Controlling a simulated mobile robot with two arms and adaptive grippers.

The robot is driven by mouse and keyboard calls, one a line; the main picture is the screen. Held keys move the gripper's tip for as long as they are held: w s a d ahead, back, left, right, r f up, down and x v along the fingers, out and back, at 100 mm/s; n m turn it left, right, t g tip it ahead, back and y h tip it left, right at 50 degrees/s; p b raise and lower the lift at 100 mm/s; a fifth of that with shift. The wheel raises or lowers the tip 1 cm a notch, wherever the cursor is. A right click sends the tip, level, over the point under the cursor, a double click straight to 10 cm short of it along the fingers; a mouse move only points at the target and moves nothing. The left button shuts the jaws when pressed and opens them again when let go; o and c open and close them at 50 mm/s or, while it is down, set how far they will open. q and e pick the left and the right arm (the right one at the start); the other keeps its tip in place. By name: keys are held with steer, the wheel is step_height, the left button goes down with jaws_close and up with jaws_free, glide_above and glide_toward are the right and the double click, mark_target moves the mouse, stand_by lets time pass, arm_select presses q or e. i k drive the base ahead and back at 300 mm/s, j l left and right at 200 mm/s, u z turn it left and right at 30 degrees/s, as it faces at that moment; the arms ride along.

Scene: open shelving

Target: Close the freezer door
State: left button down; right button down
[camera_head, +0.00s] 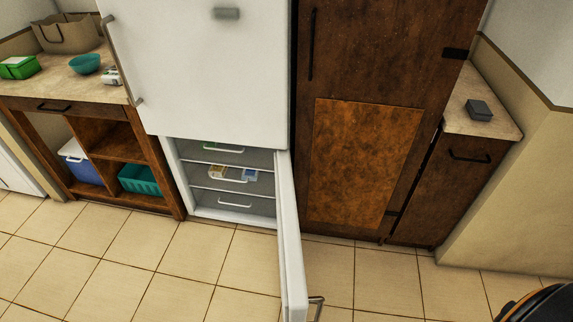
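The white fridge (200,75) has its upper door shut, with a long handle on its left side. The lower freezer compartment (235,205) is open and shows several shelves or drawers with some packages in them. The freezer door (290,240) is swung wide out toward me, hinged on the right side, and I see it almost edge-on. Its metal handle (317,304) shows near the bottom edge of the view, on the door's right face. Neither of my grippers is in view.
A tall brown cabinet (365,160) stands right of the fridge, with a low cabinet (455,175) beyond it. Open shelving (118,145) stands at left. Tiled floor (190,265) is clear left of the door. An unclear dark rounded shape (540,308) is at lower right.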

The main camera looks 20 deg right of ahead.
mark_target(295, 301)
steer(key=k+l, duration=0.25)
steer(key=l, duration=0.15)
steer(key=k+l, duration=0.25)
steer(key=l, duration=0.15)
steer(key=k+l, duration=0.2)
steer(key=l, duration=0.15)
steer(key=k+l+z, duration=0.15)
steer(key=z, duration=0.2)
